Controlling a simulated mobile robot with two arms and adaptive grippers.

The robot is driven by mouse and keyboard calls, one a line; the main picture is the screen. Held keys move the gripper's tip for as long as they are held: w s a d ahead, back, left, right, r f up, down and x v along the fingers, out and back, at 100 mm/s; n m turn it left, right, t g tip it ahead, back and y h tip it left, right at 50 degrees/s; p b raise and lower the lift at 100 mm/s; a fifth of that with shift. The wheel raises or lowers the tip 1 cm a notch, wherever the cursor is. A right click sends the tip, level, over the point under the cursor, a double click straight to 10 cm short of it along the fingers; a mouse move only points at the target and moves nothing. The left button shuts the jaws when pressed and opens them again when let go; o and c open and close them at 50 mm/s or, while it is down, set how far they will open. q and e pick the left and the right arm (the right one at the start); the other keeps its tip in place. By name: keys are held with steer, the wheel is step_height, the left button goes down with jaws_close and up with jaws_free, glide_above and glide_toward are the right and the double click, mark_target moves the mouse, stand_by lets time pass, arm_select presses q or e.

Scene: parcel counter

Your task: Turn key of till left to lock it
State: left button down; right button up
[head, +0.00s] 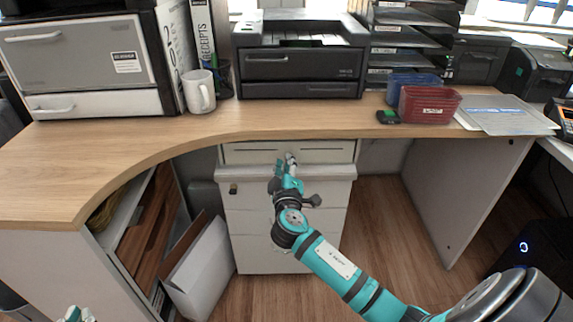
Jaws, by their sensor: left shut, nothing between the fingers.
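A white till drawer (245,153) is under the wooden counter, above a white drawer cabinet. My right gripper (291,160), at the end of the teal arm coming in from the lower right, is in front of the till drawer's face. No key can be made out there; the gripper covers the middle of the face. Whether the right fingers are open, shut or touching anything is too small to tell. My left gripper (76,315) shows only in part at the bottom left edge, shut and empty, far from the till.
The counter (150,140) holds a black printer (300,68), a white mug (199,92), and red (428,105) and blue bins (408,82). The cabinet (285,225) has a small dark lock (233,188). A white box (203,270) stands left of it; the floor to its right is clear.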

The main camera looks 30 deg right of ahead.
steer(key=shift+o, duration=0.4)
steer(key=shift+s+a, duration=0.1)
steer(key=v, duration=1.1)
steer(key=shift+s, duration=0.4)
steer(key=shift+a, duration=0.1)
